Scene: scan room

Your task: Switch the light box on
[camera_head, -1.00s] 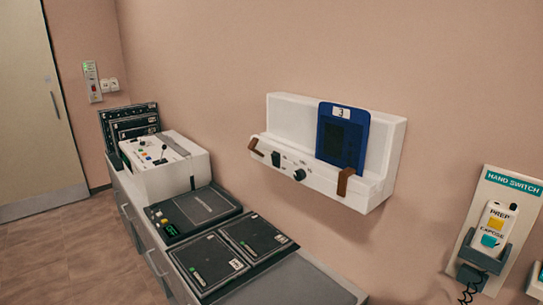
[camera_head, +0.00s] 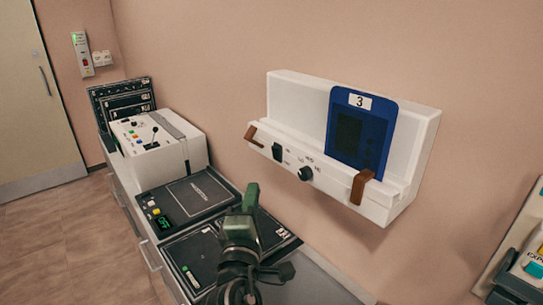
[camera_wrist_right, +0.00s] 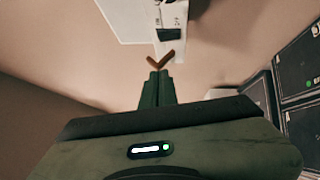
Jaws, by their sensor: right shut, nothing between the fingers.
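The white light box (camera_head: 290,100) is fixed to the wall in the head view. Its front edge carries a black rocker switch (camera_head: 277,152) and a round black knob (camera_head: 305,174), with brown clips at both ends. A blue plate marked 3 (camera_head: 360,135) stands in it. The panel shows no clear glow. My right gripper (camera_head: 251,190) has green fingers, shut and empty, below and left of the switch and apart from it. In the right wrist view the closed fingertips (camera_wrist_right: 158,75) point toward a brown clip (camera_wrist_right: 160,60). My left gripper is out of view.
A grey counter below holds flat black cassettes (camera_head: 195,262), a dark panel with a green display (camera_head: 190,198) and a white control console (camera_head: 150,135). A hand switch holder (camera_head: 515,265) is cut off at the right. The wall below the light box is clear.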

